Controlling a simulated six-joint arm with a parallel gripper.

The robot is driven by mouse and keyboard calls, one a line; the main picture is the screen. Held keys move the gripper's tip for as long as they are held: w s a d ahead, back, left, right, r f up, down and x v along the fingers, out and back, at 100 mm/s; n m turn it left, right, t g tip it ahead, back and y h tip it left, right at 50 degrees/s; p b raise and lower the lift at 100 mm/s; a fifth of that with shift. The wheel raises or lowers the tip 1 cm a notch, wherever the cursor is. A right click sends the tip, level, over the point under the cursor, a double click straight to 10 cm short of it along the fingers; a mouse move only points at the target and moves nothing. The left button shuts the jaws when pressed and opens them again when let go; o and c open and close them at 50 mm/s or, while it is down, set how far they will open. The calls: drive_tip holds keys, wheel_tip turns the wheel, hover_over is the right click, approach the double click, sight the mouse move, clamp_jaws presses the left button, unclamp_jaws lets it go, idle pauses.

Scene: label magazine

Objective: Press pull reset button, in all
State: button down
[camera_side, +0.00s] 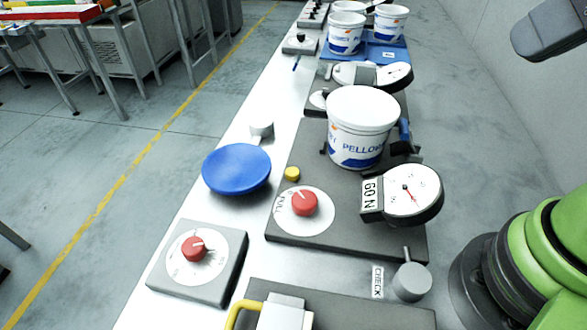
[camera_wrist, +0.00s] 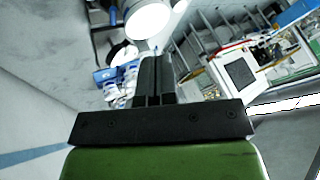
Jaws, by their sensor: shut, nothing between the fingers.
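In the side view, a red knob (camera_side: 305,203) sits on a white round dial lettered "PULL" on a dark grey plate (camera_side: 330,243). A small yellow button (camera_side: 292,173) sits just behind this dial. A second red knob (camera_side: 194,248) with a white pointer line is on a separate grey box at the front left. No button with a readable "reset" label shows. My gripper (camera_wrist: 156,62) shows in the wrist view, its dark fingers together and empty. Its fingertips are not clear in the side view, and neither red knob can be made out in the wrist view.
A white tub (camera_side: 360,125) stands on the plate, with a round gauge (camera_side: 412,195) beside the dial. A blue disc (camera_side: 236,169) is left of the plate. A grey cylinder (camera_side: 411,282) and a yellow handle (camera_side: 240,313) are in front. More tubs (camera_side: 346,33) stand farther back.

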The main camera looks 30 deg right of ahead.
drive_tip(key=shift+w, duration=0.1)
drive_tip(key=m+t+y, duration=0.1)
drive_tip(key=m+y, duration=0.1)
drive_tip(key=m, duration=1.6)
hover_over(292, 174)
wheel_tip(292, 174, down, 17)
drive_tip(key=shift+f, duration=0.15)
drive_tip(key=shift+f, duration=4.35)
drive_tip(key=shift+f, duration=0.15)
